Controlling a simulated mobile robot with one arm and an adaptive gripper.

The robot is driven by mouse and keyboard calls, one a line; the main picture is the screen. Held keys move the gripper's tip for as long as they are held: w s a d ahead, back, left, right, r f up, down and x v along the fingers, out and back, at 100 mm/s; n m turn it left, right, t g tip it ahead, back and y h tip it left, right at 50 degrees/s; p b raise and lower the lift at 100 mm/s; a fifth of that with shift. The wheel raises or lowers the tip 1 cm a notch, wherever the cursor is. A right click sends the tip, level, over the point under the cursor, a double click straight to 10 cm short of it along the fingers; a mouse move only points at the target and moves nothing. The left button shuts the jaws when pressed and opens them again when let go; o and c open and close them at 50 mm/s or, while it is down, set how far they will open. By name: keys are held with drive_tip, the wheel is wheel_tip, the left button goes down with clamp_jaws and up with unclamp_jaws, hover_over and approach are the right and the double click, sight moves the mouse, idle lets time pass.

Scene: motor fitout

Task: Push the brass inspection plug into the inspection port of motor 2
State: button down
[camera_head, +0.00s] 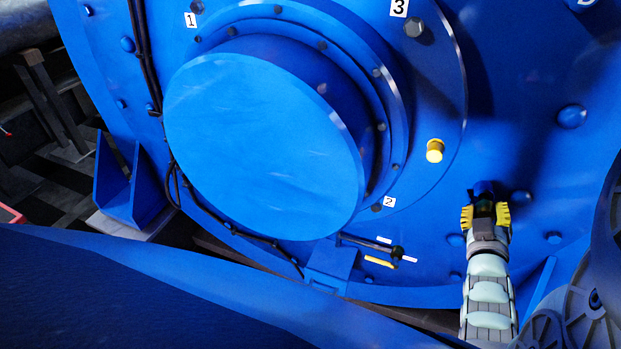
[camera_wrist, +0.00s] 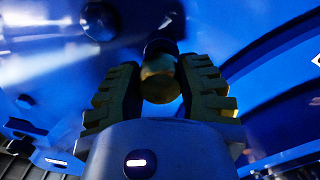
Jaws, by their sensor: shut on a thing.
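My gripper (camera_head: 485,214) is at the lower right of the big blue motor face (camera_head: 540,130) in the head view, its yellow-edged fingers pointing up the picture. In the wrist view my gripper (camera_wrist: 160,95) is shut on the brass inspection plug (camera_wrist: 159,82), whose round end shows between the two dark fingers. A dark round stub (camera_wrist: 160,47) lies just beyond the plug. In the head view a dark blue stub (camera_head: 484,187) stands at the fingertips. I cannot tell whether this is the port or whether the plug is inside it. In the head view the fingers mostly hide the plug.
A large round blue hub (camera_head: 265,145) sticks out at the centre left. A yellow cap (camera_head: 435,150) sits on the flange up and left of my gripper. Tags marked 1 (camera_head: 190,20), 2 (camera_head: 389,202) and 3 (camera_head: 399,8) surround the hub. Several bolt heads (camera_head: 571,117) dot the face.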

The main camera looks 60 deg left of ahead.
drive_tip(key=shift+b+x, duration=0.35)
drive_tip(key=shift+x, duration=1)
drive_tip(key=c, duration=0.6)
unclamp_jaws()
drive_tip(key=shift+a, duration=0.15)
drive_tip(key=v, duration=1.2)
